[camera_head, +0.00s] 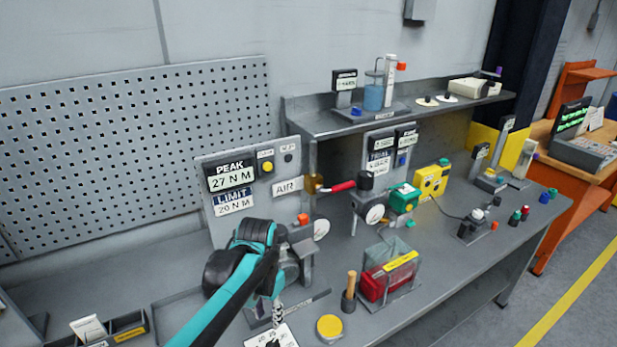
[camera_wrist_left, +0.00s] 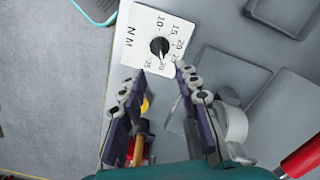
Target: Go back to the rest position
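My left arm, teal and black, comes in from the lower left in the head view. Its left gripper (camera_head: 278,312) points down over the front of the workbench, partly hidden by the arm. In the left wrist view the two fingers of the left gripper (camera_wrist_left: 164,76) stand apart with nothing between them. Beyond the fingertips is a white dial card with a black knob (camera_wrist_left: 159,47), marked N M. The dial card (camera_head: 272,336) also shows at the bottom edge of the head view. My right gripper is in neither view.
The grey workbench (camera_head: 455,262) carries a panel reading PEAK 27 N M (camera_head: 232,176), a red-handled lever (camera_head: 342,187), a clear box with red contents (camera_head: 390,272), a wooden-handled tool (camera_head: 350,288) and a yellow round cap (camera_head: 329,327). A pegboard (camera_head: 120,150) stands behind.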

